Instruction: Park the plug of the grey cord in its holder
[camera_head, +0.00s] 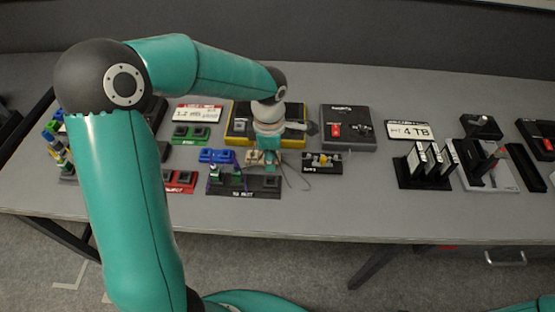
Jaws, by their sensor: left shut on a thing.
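My left gripper (271,161) points down over the middle of the table, between the board of blue sockets and a small black block. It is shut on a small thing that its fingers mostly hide. Thin grey lines, seemingly the grey cord (303,181), run from beside the fingertips towards the table's front, so the held thing appears to be its plug. The holder for this plug cannot be picked out for certain. My right gripper is out of view.
Close by are a yellow-edged black box (239,124), a black block with yellow parts (322,163), blue sockets (217,156) and a dark labelled board (243,192). A black box with a red switch (347,117) stands behind to the right. Bare table lies right of the black block.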

